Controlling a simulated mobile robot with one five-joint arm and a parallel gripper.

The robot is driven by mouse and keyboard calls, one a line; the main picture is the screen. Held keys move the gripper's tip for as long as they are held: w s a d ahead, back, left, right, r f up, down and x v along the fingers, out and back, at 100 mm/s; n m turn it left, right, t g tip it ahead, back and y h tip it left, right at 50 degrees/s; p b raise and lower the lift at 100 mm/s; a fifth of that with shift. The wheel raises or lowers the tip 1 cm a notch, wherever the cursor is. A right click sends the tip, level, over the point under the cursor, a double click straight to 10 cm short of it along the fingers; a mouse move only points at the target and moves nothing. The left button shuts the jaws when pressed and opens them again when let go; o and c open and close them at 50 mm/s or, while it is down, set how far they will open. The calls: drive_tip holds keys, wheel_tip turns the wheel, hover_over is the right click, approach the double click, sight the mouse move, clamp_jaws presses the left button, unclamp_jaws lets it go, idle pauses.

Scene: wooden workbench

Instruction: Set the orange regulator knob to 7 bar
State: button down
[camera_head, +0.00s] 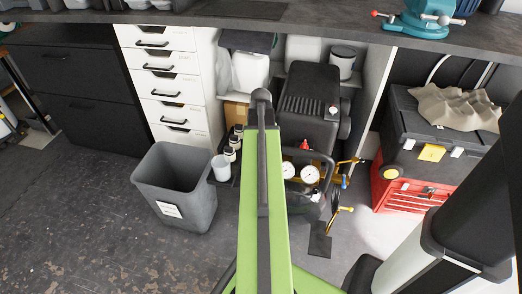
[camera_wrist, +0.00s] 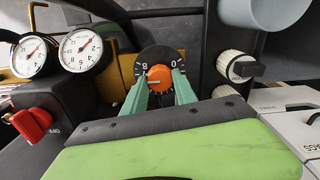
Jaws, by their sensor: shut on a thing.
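The orange regulator knob (camera_wrist: 160,77) sits in the middle of the wrist view, in front of a black round dial (camera_wrist: 157,55) with white numbers. An 8 shows at its upper left and a 0 at its upper right. The teal fingers of my gripper (camera_wrist: 159,80) are on both sides of the knob, shut on it. A pale mark shows at the knob's left; I cannot tell the exact setting. Two white gauges (camera_wrist: 80,49) with red needles stand to the left. In the head view my green arm hides the knob and gripper.
A red knob (camera_wrist: 33,123) is at the left and a black-and-white knob (camera_wrist: 236,66) at the right, close to my gripper. In the head view the black compressor (camera_head: 311,95) stands under the bench, between white drawers (camera_head: 168,75) and a red toolbox (camera_head: 405,188). A grey bin (camera_head: 178,190) stands left.

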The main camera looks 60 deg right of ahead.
drive_tip(key=c, duration=1)
unclamp_jaws()
wheel_tip(320, 180, up, 18)
drive_tip(key=p, duration=1.7)
drive_tip(key=shift+f, duration=0.25)
drive_tip(key=shift+f, duration=0.1)
drive_tip(key=shift+w, duration=0.1)
